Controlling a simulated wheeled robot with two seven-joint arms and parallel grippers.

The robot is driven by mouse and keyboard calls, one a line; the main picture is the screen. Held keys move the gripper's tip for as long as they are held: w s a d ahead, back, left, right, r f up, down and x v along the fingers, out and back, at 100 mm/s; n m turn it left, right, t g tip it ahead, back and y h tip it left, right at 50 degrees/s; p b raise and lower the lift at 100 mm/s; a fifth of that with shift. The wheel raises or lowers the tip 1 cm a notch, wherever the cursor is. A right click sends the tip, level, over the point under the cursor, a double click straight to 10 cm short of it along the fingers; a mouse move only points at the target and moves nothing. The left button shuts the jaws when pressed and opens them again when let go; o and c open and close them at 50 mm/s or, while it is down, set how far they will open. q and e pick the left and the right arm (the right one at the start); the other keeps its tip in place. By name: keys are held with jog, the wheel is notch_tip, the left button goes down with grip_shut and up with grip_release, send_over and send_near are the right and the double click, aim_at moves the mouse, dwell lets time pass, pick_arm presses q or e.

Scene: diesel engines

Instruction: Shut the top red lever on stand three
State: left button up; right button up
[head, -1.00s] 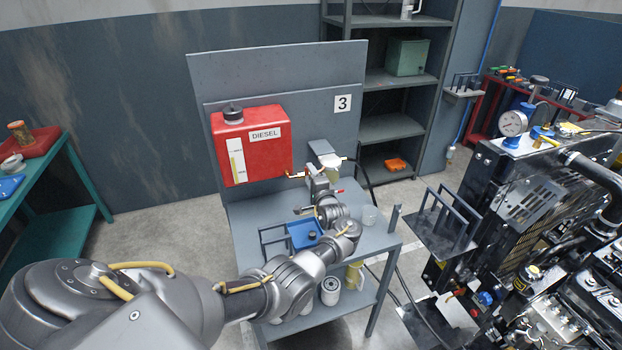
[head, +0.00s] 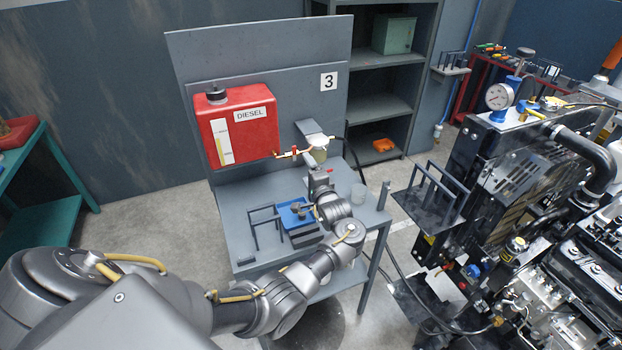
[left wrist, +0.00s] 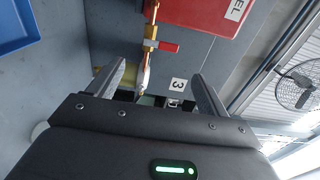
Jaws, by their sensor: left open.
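Stand three holds a red DIESEL tank (head: 237,127) with a brass outlet pipe (head: 282,154) on its right side. A small red lever (head: 294,149) sits on that pipe. In the left wrist view the red lever (left wrist: 168,47) sticks out crosswise from the brass valve (left wrist: 150,42). My left gripper (head: 311,163) is in front of the stand, just below and right of the pipe. In the left wrist view its fingers (left wrist: 156,76) are open and empty, with the lever beyond the fingertips and not touched. My right gripper is not in view.
A fuel filter (head: 317,154) hangs by the pipe's right end, partly hidden by my gripper. The engine (head: 510,200) is at the right.

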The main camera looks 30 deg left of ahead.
pick_arm(q)
jog(key=shift+v, duration=1.35)
jog(key=shift+f, duration=0.1)
